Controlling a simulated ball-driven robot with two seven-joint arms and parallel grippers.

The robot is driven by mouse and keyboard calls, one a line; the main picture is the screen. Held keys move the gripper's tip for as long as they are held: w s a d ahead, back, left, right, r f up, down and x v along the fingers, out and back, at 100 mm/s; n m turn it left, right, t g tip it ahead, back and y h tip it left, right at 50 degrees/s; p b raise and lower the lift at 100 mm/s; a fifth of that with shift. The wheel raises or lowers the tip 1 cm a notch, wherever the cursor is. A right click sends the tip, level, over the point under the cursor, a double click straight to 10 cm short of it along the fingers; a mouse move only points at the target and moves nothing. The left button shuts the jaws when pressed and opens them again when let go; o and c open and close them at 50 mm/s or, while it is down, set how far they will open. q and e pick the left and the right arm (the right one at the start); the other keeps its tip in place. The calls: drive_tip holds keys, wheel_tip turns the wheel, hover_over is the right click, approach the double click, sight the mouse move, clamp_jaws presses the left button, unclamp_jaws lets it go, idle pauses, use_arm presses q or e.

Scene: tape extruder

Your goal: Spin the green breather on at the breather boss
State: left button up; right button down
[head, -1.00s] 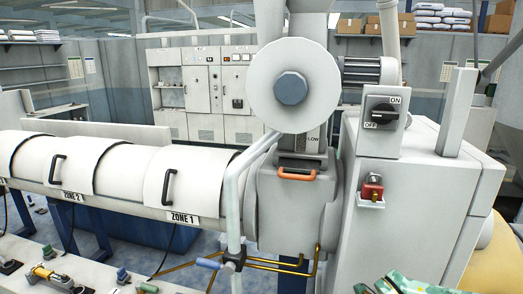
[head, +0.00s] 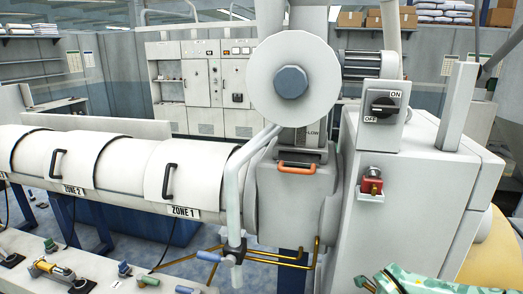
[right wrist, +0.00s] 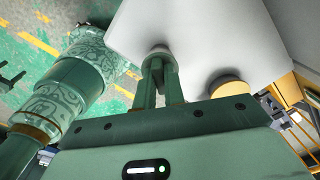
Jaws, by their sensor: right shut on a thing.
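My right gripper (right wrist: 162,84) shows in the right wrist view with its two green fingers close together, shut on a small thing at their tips. The tips meet a pale round collar (right wrist: 160,52) at the edge of a large white-grey housing (right wrist: 215,35). I cannot clearly tell the green breather from the green fingers; it is mostly hidden between them. I cannot tell whether the collar is the breather boss, or whether the breather is seated. In the head view the right gripper is out of frame. My left gripper is in neither current view.
A brass-coloured round fitting (right wrist: 229,86) stands close to the right of the fingers. In the head view, the grey gearbox housing (head: 410,200) carries an ON/OFF switch (head: 385,105) and a red padlock-like part (head: 371,183). The white barrel (head: 110,165) runs left.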

drive_tip(key=shift+s+r+m+p, duration=0.1)
drive_tip(key=shift+m+p, duration=0.45)
drive_tip(key=shift+m, duration=0.45)
drive_tip(key=shift+m+p, duration=0.3)
drive_tip(key=shift+m, duration=0.7)
drive_tip(key=shift+m+p, duration=0.6)
drive_tip(key=shift+m, duration=0.3)
drive_tip(key=shift+m+p, duration=0.45)
drive_tip(key=shift+m, duration=0.95)
